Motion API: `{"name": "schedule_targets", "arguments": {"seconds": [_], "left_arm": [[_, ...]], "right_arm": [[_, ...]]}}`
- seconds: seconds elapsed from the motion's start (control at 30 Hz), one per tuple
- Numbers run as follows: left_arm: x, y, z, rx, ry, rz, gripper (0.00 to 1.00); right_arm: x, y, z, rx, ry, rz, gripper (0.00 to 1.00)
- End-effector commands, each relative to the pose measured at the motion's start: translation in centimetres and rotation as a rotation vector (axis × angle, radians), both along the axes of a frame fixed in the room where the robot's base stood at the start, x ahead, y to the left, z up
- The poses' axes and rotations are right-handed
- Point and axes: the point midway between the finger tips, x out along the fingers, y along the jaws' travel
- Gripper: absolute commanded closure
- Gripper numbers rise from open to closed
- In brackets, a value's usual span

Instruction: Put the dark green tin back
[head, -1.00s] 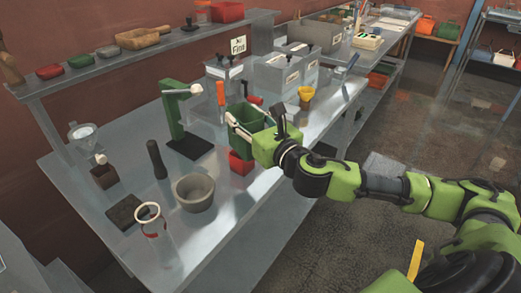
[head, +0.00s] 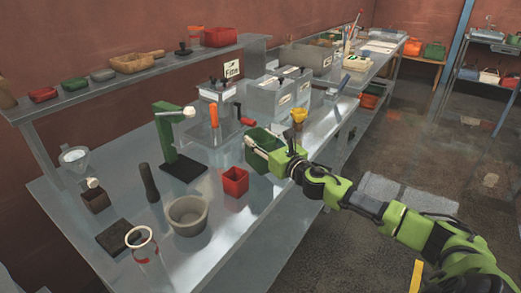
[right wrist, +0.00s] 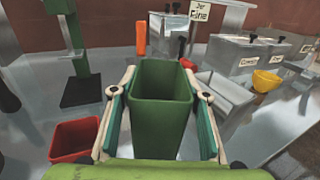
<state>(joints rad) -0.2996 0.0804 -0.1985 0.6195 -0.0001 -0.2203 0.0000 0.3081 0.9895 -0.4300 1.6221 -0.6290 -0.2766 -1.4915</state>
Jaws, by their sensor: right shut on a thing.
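The dark green tin is an open, square-mouthed box (head: 259,138), upright and empty as far as I see inside. My right gripper (head: 274,158) is shut on it. In the right wrist view the tin (right wrist: 162,115) sits between the two fingers (right wrist: 160,125), which press on opposite sides. The tin's base is hidden, so I cannot tell its height above the bench. My left gripper is not in view.
A red tin (head: 235,181) stands left of the held tin; a grey bowl (head: 187,215) is nearer. A green stand (head: 170,140), an orange-handled tool (head: 213,115) and grey bins (head: 270,97) with a yellow funnel (head: 298,117) are behind. The wall shelf (head: 130,76) holds small trays.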

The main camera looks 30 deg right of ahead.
Motion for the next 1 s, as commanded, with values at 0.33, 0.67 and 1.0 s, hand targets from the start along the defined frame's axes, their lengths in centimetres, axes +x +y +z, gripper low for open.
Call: {"name": "schedule_targets", "arguments": {"seconds": [0.33, 0.67, 1.0], "left_arm": [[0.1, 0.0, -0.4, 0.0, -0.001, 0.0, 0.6], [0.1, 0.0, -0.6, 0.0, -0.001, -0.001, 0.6], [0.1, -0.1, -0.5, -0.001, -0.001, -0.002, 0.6]], "right_arm": [[0.0, 0.0, -3.2, 0.001, 0.001, 0.0, 0.95], [0.0, 0.0, -3.4, 0.001, 0.001, 0.0, 0.41], [0.0, 0.0, -3.3, 0.001, 0.001, 0.0, 0.41]]}}
